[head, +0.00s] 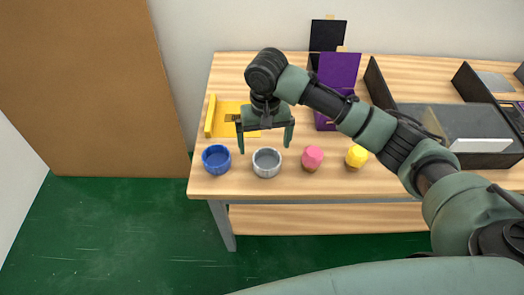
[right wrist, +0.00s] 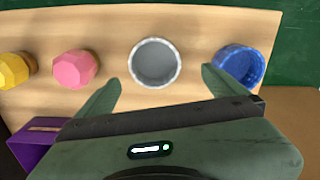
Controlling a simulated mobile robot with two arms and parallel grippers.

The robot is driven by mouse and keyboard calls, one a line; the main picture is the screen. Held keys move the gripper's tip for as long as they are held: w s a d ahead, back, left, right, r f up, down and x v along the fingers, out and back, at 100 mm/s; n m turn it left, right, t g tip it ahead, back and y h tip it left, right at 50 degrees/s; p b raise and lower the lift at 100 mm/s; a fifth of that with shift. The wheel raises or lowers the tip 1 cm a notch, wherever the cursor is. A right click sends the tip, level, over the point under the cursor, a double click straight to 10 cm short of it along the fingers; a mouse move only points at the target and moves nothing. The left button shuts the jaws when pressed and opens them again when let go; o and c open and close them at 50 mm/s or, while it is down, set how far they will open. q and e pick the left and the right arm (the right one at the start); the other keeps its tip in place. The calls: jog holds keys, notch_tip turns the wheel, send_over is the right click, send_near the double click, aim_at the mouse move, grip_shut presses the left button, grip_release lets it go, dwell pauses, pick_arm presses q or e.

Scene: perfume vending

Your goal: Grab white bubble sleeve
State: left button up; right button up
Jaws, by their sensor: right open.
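A round, open, whitish-grey cup-like piece (head: 266,162), which looks like the white bubble sleeve, stands near the table's front edge. Its opening faces up and its inside is grey. In the right wrist view the sleeve (right wrist: 155,63) shows just ahead of and between the fingertips. My right gripper (head: 264,145) is open and empty, pointing down above the table just behind the sleeve. One finger is towards the sleeve's left, the other towards its right. I see no clear contact. My left gripper is not in view.
A blue round cup (head: 216,159) stands close on the sleeve's left. Pink (head: 312,157) and yellow (head: 357,156) faceted pieces stand to its right. Behind are a yellow box (head: 210,116) and a purple box (head: 338,70). Dark trays (head: 375,84) fill the table's right.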

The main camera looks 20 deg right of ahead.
aim_at(267, 165)
jog(key=shift+w+d+f, duration=0.2)
jog(key=shift+w+f, duration=0.2)
jog(key=shift+f, duration=0.05)
jog(key=shift+s+d+f+p, duration=0.1)
jog(key=shift+s+f+p, duration=0.1)
jog(key=shift+s+f, duration=0.3)
jog(key=shift+s+f+p, duration=0.2)
jog(key=shift+s+f, duration=0.05)
jog(key=shift+f, duration=0.4)
notch_tip(267, 165, down, 4)
jog(key=shift+w+r, duration=0.1)
jog(key=shift+r, duration=0.05)
jog(key=c, duration=1.3)
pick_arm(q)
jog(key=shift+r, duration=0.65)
pick_arm(e)
jog(key=shift+c, duration=0.6)
